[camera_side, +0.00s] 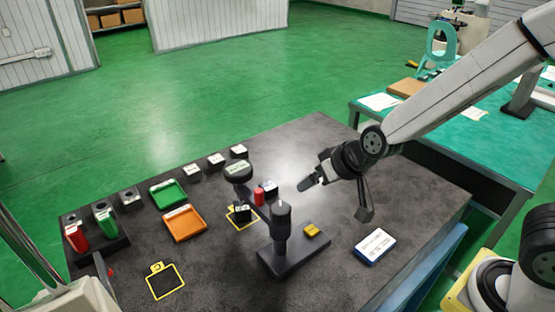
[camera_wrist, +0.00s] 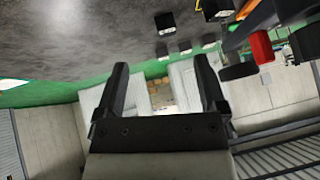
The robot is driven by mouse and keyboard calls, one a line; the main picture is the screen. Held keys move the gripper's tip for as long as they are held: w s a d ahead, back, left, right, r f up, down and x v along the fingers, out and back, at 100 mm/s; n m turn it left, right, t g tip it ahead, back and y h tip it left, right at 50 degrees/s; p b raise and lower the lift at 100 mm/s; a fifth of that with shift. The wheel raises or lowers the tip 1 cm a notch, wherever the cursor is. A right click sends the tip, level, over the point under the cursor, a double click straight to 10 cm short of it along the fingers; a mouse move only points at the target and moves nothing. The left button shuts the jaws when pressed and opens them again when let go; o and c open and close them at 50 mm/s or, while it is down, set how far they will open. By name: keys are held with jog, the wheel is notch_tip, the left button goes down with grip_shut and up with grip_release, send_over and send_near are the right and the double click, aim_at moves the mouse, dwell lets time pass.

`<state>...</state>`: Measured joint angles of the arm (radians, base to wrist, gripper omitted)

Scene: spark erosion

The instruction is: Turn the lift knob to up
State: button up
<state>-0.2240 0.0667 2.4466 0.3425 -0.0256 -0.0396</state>
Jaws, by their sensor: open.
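A small black machine stands on the dark table, with a base (camera_side: 290,255), an upright column (camera_side: 281,222) and an arm ending in a round black head (camera_side: 238,172) with a pale label on top. I cannot tell which part is the lift knob. A red cylinder (camera_side: 259,196) is beside the arm; a red cylinder also shows at the right of the wrist view (camera_wrist: 262,46). A yellow piece (camera_side: 311,230) is on the base. My gripper (camera_side: 336,198) is open and empty, above the table right of the column. Its two spread fingers show in the wrist view (camera_wrist: 161,66).
A green tray (camera_side: 168,194) and an orange tray (camera_side: 184,224) lie left of the machine. Black blocks (camera_side: 216,160) line the back edge. A rack (camera_side: 98,243) holds red and green handles. A white-and-blue box (camera_side: 374,246) lies at right. A yellow-framed mark (camera_side: 165,282) is in front.

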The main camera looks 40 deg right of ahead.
jog(key=s+d+f+g, duration=0.1)
jog(key=s+d, duration=0.1)
jog(key=s+d+f+g+h, duration=0.1)
jog(key=s+d, duration=0.2)
jog(key=s+d+f+n+g, duration=0.1)
jog(key=s+d+g, duration=0.1)
jog(key=s, duration=0.1)
jog(key=shift+d+f, duration=0.2)
jog(key=shift+f, duration=0.1)
jog(key=shift+s+d+f+g+h, duration=0.2)
jog(key=shift+s+d+g+h, duration=0.1)
jog(key=shift+s+d, duration=0.25)
jog(key=shift+a, duration=0.1)
jog(key=w+a+r+m+t+h, duration=0.1)
jog(key=w+a+r+m+t, duration=0.2)
jog(key=w+a+r+t, duration=0.5)
jog(key=w+a+r+m+t, duration=0.2)
jog(key=w+a+r+t, duration=0.45)
jog(key=w, duration=0.35)
jog(key=m+g+h, duration=0.4)
jog(key=h, duration=0.8)
send_over(281, 213)
jog(key=v, duration=0.2)
notch_tip(281, 213, down, 3)
jog(key=shift+w+r, duration=0.1)
jog(key=shift+w, duration=0.05)
